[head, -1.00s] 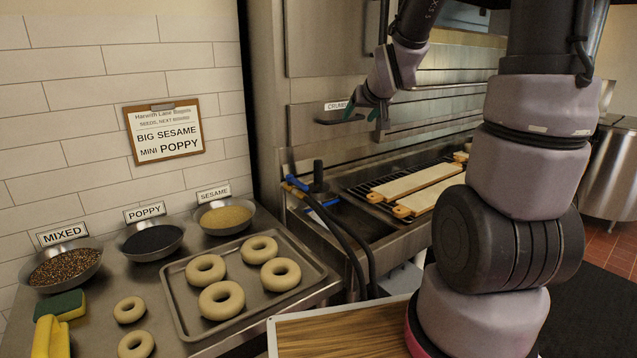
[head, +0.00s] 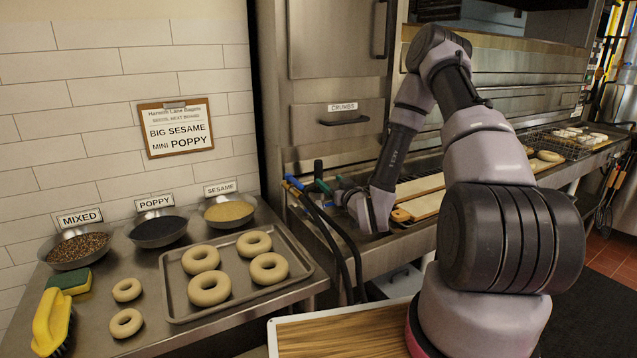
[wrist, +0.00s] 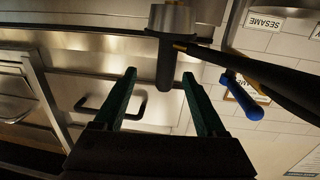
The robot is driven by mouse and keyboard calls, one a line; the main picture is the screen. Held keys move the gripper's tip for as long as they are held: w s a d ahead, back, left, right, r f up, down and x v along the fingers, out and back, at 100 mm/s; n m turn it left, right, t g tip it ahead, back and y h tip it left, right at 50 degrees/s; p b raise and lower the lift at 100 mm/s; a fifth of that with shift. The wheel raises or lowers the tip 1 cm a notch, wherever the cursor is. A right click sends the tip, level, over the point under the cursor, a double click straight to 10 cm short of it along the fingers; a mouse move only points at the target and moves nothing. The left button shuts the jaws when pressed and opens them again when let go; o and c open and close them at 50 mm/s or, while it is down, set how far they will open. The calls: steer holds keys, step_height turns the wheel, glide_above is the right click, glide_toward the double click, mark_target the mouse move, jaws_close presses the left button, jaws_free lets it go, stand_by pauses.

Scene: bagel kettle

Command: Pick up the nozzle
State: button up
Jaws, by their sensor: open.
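The nozzle appears to be the dark upright cylinder (wrist: 165,66) with a round metal base (wrist: 171,18) in the wrist view. A brass fitting and a black hose (wrist: 265,72) lie beside it; whether they join it is unclear. My gripper (wrist: 159,76) is open, its two green fingers on either side of the cylinder's free end. Gaps show on both sides, and contact cannot be made out.
A blue-handled part (head: 293,182) sits just left of my gripper, with black hoses (head: 345,255) hanging over the counter's front edge. Peel boards (head: 425,205) lie to the right. A bagel tray (head: 175,300) is on the left table. The crumbs drawer handle (head: 345,121) is behind.

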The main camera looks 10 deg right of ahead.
mark_target(322, 177)
steer(key=shift+w+a+f, duration=0.15)
steer(key=shift+a+f, duration=0.05)
steer(key=shift+a, duration=0.05)
steer(key=x, duration=1)
steer(key=shift+a, duration=0.35)
jaws_close()
